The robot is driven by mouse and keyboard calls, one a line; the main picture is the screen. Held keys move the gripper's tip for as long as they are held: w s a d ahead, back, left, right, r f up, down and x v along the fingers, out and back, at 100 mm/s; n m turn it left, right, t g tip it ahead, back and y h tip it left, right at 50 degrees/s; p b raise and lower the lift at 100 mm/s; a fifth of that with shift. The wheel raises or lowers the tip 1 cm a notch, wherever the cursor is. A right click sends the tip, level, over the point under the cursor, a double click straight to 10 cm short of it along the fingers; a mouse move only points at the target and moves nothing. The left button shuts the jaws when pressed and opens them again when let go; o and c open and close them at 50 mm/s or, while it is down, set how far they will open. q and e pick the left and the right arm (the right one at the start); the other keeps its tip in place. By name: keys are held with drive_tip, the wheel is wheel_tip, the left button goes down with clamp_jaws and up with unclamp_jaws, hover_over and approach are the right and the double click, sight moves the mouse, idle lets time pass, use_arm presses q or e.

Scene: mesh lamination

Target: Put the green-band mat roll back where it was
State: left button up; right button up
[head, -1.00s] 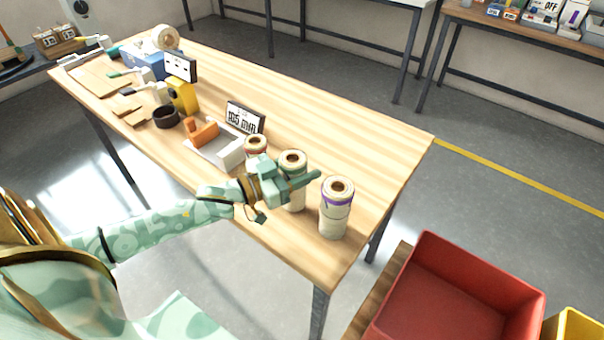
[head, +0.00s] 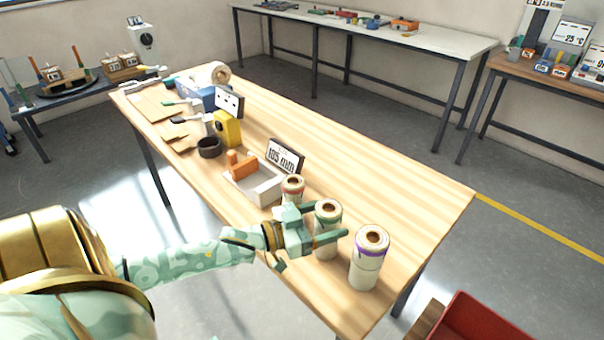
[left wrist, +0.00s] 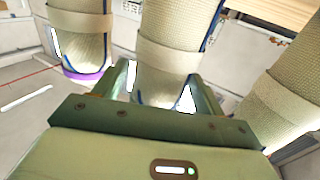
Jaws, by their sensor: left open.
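Three upright cream mat rolls stand in a row near the table's front right end. The green-band mat roll (head: 327,212) is the middle one. The purple-band roll (head: 367,262) is to its right and a red-band roll (head: 292,187) is to its left, partly hidden by my gripper. My left gripper (head: 330,221) is open, with its fingers on either side of the green-band roll. In the left wrist view, that roll (left wrist: 176,45) stands between the two fingers (left wrist: 160,90), with other rolls on both sides. My right gripper is not in view.
A white tray (head: 262,192) with an orange tool and a "105 mm" sign (head: 285,157) stand just left of the rolls. A black ring (head: 208,148) and yellow device (head: 227,128) are farther left. The tabletop (head: 400,190) behind the rolls is clear. A red bin (head: 475,325) is at lower right.

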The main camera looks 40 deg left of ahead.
use_arm(q)
drive_tip(key=p+v, duration=0.2)
drive_tip(key=v, duration=0.7)
drive_tip(key=shift+s+a, duration=0.2)
drive_tip(key=shift+s, duration=0.15)
